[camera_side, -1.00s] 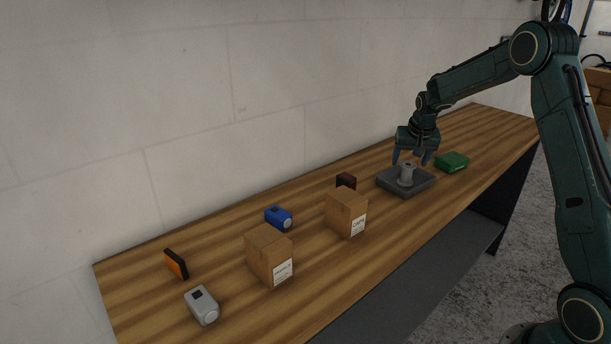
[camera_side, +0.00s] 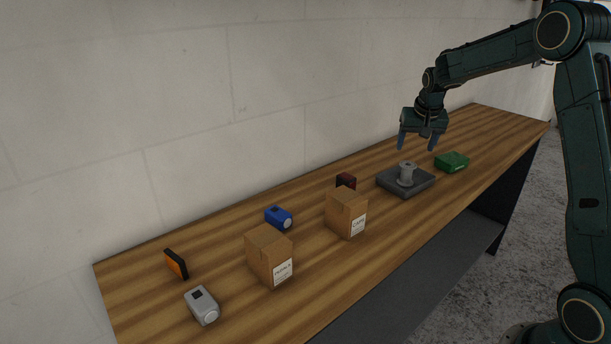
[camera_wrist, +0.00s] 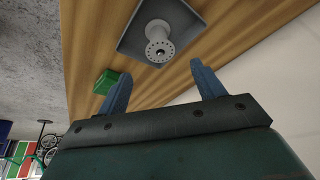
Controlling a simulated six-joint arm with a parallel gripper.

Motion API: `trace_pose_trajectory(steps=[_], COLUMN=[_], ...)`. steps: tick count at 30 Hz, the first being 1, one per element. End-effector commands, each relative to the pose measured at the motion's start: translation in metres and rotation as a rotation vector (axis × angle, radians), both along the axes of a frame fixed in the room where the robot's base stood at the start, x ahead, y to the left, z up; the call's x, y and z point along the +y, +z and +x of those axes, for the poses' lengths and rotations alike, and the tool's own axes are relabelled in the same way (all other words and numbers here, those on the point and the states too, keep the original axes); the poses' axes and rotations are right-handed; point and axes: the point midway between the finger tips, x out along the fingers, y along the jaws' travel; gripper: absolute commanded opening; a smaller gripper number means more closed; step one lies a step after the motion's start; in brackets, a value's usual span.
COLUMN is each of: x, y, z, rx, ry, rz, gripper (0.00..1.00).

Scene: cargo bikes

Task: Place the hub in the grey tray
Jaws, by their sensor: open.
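The grey hub (camera_side: 406,174) stands upright inside the grey tray (camera_side: 424,186) on the wooden bench. In the wrist view the hub (camera_wrist: 159,46) shows its round flange with small holes, and the dark tray (camera_wrist: 130,50) lies around it. My gripper (camera_side: 416,147) is open and empty. It hangs above the tray, clear of the hub. In the wrist view its two fingers (camera_wrist: 158,88) are spread wide with nothing between them.
A green box (camera_side: 452,161) lies right of the tray. The bench's far right end is clear.

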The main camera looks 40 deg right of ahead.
Motion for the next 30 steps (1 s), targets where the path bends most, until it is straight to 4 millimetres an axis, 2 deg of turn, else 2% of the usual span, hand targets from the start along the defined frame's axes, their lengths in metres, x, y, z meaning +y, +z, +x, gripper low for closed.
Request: trace_pose_trajectory(steps=[8,14,20,24,30], x=[0.004,0.029,0.075,0.109,0.156], y=[0.004,0.024,0.056,0.078,0.100], z=[-0.001,-0.010,-0.032,-0.056,-0.095], rx=[-0.002,-0.010,-0.022,-0.031,-0.043], ry=[0.008,0.055,0.146,0.219,0.326], rz=[-0.001,-0.003,-0.005,-0.008,-0.012], gripper=[0.68,0.68,0.68,0.68,0.68])
